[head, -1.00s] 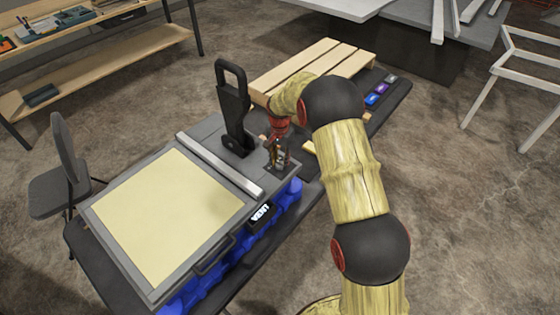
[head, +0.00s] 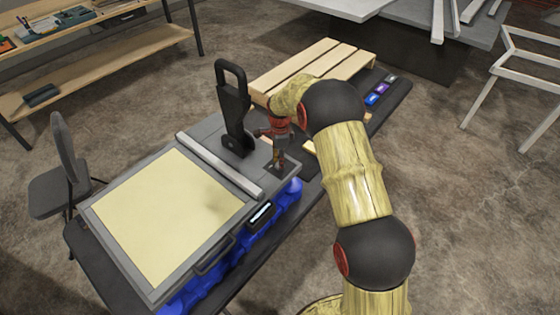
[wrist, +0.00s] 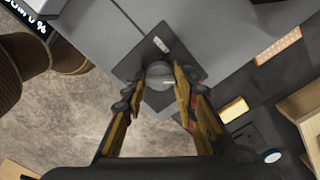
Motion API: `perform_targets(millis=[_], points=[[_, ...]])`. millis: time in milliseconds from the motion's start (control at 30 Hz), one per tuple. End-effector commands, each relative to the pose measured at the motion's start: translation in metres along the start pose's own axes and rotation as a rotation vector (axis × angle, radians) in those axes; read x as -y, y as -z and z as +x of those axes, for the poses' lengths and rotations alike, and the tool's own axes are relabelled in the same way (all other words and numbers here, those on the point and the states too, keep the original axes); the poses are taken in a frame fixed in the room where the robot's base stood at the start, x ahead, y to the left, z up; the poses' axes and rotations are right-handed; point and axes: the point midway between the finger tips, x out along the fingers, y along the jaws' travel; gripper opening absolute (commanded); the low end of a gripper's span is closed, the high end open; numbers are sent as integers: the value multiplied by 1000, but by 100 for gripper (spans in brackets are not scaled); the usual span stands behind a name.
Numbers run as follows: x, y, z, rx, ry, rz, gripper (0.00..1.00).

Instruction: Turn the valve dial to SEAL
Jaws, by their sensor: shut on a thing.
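The valve dial (wrist: 159,76) is a round grey knob on a dark square plate (wrist: 143,66) with a small pale label above it in the wrist view. My gripper (wrist: 160,88) has one finger on each side of the knob and is shut on it. In the head view my gripper (head: 279,160) points down at the console's corner, and it hides the dial there. The console (head: 205,130) is a grey box with a cream panel and blue sides. Its front display (head: 262,212) shows small light text that I cannot read.
A tall black lever handle (head: 233,110) stands close to the left of my gripper. A wooden slatted pallet (head: 310,65) lies behind. Several small coloured blocks (head: 377,93) sit at the table's far right. A grey chair (head: 62,170) stands at the left.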

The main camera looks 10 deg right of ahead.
Motion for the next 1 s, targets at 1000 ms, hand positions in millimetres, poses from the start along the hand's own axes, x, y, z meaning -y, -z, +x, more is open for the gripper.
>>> perform_targets(millis=[1000], points=[[1,0,-1,1,3,114,40]])
